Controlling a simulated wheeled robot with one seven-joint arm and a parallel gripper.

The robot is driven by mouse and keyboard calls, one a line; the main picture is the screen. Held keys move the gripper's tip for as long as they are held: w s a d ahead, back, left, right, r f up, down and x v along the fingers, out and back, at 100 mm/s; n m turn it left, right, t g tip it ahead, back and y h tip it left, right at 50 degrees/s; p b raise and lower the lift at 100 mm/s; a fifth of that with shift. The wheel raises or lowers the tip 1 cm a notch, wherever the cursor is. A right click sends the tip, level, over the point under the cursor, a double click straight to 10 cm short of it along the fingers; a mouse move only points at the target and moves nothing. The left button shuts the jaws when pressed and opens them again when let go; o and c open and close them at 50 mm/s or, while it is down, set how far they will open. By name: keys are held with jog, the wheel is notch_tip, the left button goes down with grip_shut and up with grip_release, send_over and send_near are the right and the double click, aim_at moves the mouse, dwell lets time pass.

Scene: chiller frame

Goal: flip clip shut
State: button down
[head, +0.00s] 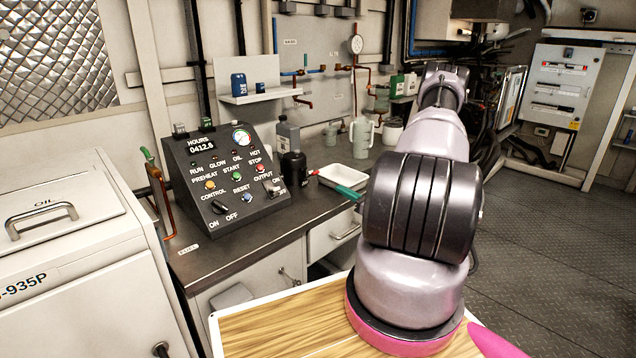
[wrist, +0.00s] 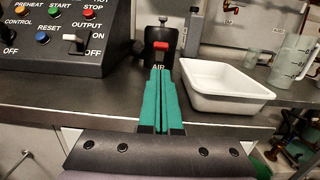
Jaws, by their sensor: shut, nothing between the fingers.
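A black canister marked AIR (wrist: 160,34) stands on the dark bench top. In the head view the black canister (head: 293,172) is right of the control panel. A red clip (wrist: 161,46) is on its front, and in the head view the red clip (head: 314,172) sticks out toward my gripper. My gripper (wrist: 160,72) has green fingers, shut and empty, pointing at the canister just below the clip in the wrist view. In the head view my gripper (head: 340,188) is right of the clip, with a small gap. I cannot tell the clip's exact angle.
A white tray (wrist: 214,88) is close to the right of the fingers. The sloped control panel (head: 225,175) with buttons and switches stands left of the canister. A grey bottle (head: 287,135) is behind it. Jugs (head: 362,135) stand farther back.

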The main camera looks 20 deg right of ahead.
jog(key=shift+d+f, duration=0.1)
jog(key=shift+f, duration=0.15)
jog(key=x, duration=1)
jog(key=shift+d, duration=0.1)
jog(key=shift+r, duration=0.1)
